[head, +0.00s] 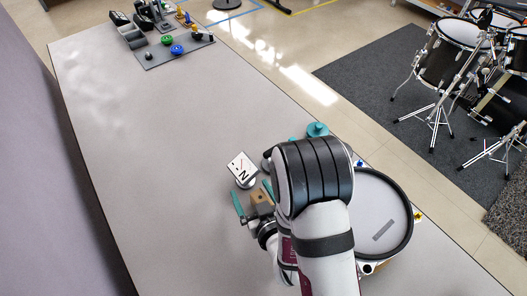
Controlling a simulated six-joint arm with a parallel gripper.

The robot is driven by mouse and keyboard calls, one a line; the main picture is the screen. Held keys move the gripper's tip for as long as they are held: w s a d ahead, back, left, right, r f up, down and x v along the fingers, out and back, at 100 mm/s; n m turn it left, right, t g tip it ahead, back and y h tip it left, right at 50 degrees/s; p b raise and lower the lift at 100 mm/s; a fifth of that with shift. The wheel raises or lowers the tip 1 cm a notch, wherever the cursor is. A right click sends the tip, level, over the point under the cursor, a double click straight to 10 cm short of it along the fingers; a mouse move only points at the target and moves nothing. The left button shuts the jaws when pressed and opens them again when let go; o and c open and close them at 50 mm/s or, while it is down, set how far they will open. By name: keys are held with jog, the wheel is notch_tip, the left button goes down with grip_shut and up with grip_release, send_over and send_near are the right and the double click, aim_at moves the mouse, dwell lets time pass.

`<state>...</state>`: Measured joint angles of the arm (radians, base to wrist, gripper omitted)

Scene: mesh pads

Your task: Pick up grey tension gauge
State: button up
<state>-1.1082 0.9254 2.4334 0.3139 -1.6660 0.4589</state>
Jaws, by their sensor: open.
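A small grey round thing (247,184) shows under a tilted white square plate (241,167) marked with a letter N and short lines. It looks like the tension gauge, but I cannot be sure. My gripper (253,196) is just below it in the picture, with its two teal fingers spread apart. A tan block shows near the fingers; I cannot tell whether it lies between or behind them. My arm hides part of the table to the right.
A round mesh pad (378,192) with a black rim and a grey strip on it lies right of my arm. Teal pieces (317,129) are behind my arm. A grey mat (168,54) with several parts is at the far end. The table's left and middle are clear.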

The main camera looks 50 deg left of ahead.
aim_at(247, 183)
jog(key=x, duration=0.6)
jog(key=shift+w+a, duration=0.1)
jog(key=shift+a, duration=0.1)
grip_shut()
